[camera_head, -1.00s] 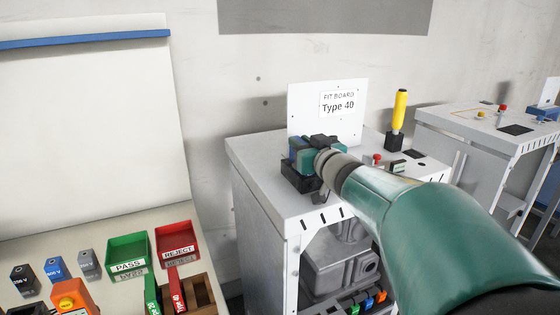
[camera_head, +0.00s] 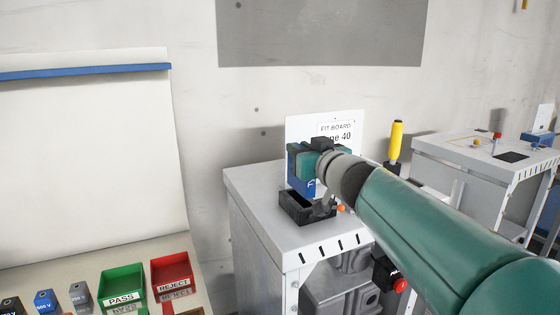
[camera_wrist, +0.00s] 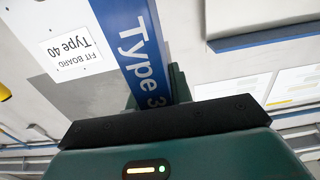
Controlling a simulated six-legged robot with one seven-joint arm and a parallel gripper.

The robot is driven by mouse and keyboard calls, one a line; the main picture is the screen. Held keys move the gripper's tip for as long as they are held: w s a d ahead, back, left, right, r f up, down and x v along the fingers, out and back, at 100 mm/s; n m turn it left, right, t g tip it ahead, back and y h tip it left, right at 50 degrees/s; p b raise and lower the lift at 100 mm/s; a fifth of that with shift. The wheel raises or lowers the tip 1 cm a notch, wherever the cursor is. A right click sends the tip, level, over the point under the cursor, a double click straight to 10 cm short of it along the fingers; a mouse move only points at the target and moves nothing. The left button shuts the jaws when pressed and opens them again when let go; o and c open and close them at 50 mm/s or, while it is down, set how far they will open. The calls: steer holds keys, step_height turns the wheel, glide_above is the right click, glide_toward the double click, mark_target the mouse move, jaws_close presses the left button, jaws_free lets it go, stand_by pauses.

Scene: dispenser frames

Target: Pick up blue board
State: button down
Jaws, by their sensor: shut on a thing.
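The blue board (camera_head: 302,181) hangs upright beneath my gripper (camera_head: 308,156) on the grey stand. My gripper is shut on it. In the wrist view the blue board (camera_wrist: 132,38) runs up from the jaws, with white lettering starting "Type 3"; the rest is hidden. The black open holder (camera_head: 306,208) is directly under the board. I cannot tell whether the board's lower edge is fully clear of the holder.
A white "FIT BOARD Type 40" sign (camera_head: 335,128) stands close behind my gripper. A yellow-handled tool (camera_head: 396,143) stands to the right. Green PASS (camera_head: 122,283) and red REJECT (camera_head: 172,272) trays are on the left bench. Another grey stand (camera_head: 455,152) is at the right.

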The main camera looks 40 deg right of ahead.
steer(key=s+a+r, duration=0.5)
steer(key=s+a, duration=0.2)
steer(key=shift+s+r, duration=0.15)
steer(key=shift+s, duration=0.05)
